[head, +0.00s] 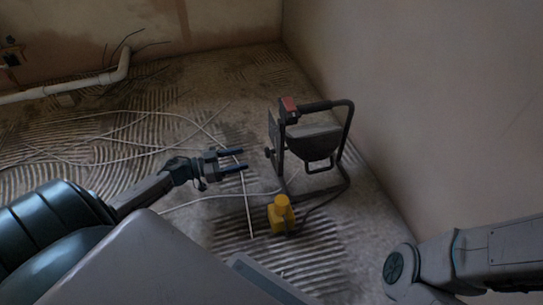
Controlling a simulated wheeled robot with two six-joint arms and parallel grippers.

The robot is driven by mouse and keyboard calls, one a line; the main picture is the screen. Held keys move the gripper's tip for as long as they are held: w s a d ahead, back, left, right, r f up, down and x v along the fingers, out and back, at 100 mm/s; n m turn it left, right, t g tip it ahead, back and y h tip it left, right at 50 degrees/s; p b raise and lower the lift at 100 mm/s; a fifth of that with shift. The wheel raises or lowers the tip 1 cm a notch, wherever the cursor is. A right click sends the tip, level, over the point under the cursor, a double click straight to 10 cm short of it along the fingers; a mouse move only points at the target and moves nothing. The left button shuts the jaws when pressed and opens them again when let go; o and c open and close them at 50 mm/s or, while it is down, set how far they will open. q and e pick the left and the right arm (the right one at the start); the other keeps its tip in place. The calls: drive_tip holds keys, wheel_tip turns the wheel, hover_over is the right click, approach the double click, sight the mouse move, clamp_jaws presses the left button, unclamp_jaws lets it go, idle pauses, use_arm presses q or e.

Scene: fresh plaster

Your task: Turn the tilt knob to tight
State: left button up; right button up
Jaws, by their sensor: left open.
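A dark work lamp (314,142) on a tubular stand (351,110) stands on the floor near the right wall. A small dark knob (268,153) sticks out at the left side of its frame; I take it for the tilt knob. Its marking cannot be read. My left gripper (244,160) is open and empty, with its two blue-tipped fingers pointing right toward the knob. A gap shows between the fingertips and the knob. My right arm comes in at the lower right, but its gripper is not in view.
A yellow block (282,214) with a dark cable sits on the floor in front of the lamp. Pale cables (190,143) lie loose across the ridged floor. A white pipe (75,87) runs along the back left. The wall (430,110) is close on the lamp's right.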

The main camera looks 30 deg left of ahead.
sight(267, 152)
use_arm(q)
drive_tip(key=b+x, duration=0.5)
drive_tip(key=x, duration=0.5)
